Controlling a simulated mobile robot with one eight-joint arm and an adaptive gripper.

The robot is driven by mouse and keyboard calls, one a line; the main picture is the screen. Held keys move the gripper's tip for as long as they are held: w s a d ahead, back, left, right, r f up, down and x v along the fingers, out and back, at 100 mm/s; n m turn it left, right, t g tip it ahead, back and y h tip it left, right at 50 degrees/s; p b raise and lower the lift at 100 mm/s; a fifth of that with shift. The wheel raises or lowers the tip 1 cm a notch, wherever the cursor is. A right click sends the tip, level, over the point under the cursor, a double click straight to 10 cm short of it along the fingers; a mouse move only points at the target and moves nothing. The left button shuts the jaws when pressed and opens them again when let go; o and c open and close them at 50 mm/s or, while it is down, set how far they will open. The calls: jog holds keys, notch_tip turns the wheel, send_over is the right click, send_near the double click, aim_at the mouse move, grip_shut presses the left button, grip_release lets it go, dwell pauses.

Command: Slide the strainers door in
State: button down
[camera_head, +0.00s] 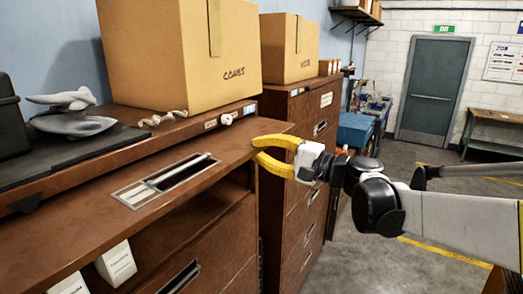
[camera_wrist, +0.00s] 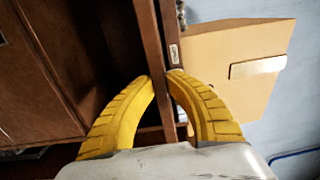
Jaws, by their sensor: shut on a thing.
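The strainers door appears to be the brown wooden panel (camera_head: 222,156) with a metal label-and-pull plate (camera_head: 165,180). It sticks out roughly level from the front of the brown cabinet, above an open compartment. My yellow gripper (camera_head: 257,150) is at the panel's right end, with one finger above and one below. In the wrist view my gripper (camera_wrist: 161,78) has its fingers on either side of the panel's wooden edge (camera_wrist: 168,118), closed on it. I cannot read a name on the plate, and the panel's back edge is out of sight.
White cartons (camera_head: 115,262) sit in the open compartment below. A cardboard box (camera_head: 180,55), a dark tray (camera_head: 70,150) and a coiled thing (camera_head: 163,118) are on the cabinet top. Another drawer cabinet (camera_head: 300,150) stands beyond. The grey floor (camera_head: 400,260) at right is mostly clear.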

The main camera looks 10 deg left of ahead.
aim_at(240, 144)
jog(key=shift+b+x, duration=0.35)
jog(key=shift+x, duration=2.55)
jog(key=c, duration=1.6)
grip_release()
jog(key=shift+s+f, duration=0.1)
jog(key=shift+o, duration=1.2)
jog(key=shift+a, duration=0.15)
jog(key=o, duration=0.4)
jog(key=shift+c, duration=0.2)
jog(key=shift+b+v, duration=0.3)
jog(key=shift+v, duration=3.3)
